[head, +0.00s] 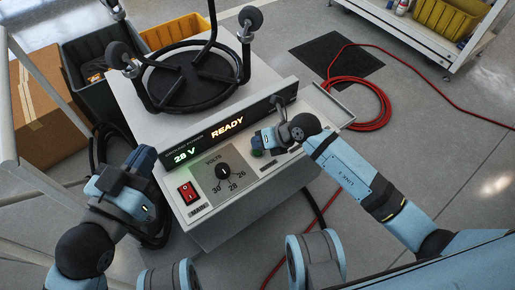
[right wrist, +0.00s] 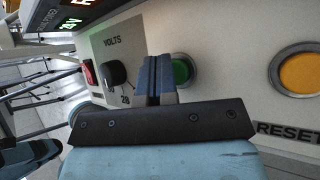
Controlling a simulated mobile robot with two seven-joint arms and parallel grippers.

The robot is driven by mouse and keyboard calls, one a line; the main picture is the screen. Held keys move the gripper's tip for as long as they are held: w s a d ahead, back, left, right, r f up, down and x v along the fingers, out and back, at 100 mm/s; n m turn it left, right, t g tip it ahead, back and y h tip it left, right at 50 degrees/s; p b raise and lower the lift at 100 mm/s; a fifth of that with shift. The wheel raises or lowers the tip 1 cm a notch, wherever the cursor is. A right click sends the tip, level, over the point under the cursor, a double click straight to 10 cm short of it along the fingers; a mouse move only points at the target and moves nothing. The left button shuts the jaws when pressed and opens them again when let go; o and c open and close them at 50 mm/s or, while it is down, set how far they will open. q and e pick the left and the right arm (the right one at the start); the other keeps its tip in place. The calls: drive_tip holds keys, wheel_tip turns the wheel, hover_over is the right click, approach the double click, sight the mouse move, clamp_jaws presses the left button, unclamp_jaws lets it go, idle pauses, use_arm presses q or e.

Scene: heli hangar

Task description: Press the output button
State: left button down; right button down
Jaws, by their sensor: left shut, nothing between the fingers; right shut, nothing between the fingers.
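The grey power unit (head: 235,205) shows "28 V" and "READY" on its display. Its green button (head: 256,153) is partly hidden by my right gripper (head: 260,140) in the head view. In the right wrist view, the green button (right wrist: 183,70) sits in a metal ring, just right of the shut fingers of my right gripper (right wrist: 156,75). The fingers overlap its left edge in the picture; I cannot tell if they touch it. My left gripper (head: 144,160) is shut and empty, beside the unit's left side.
The panel also holds a red rocker switch (head: 187,193), a volts knob (head: 222,171) pointing near 28, and an amber button (right wrist: 300,73) above "RESET". Boxes stand left; a red hose (head: 375,110) lies on the floor at right.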

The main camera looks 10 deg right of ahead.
drive_tip(key=shift+f, duration=0.45)
idle(0.4)
idle(0.3)
drive_tip(key=shift+r+p, duration=0.85)
drive_tip(key=shift+p, duration=0.25)
wheel_tip(320, 180, up, 5)
drive_tip(key=p, duration=0.5)
drive_tip(key=shift+r, duration=0.1)
idle(0.4)
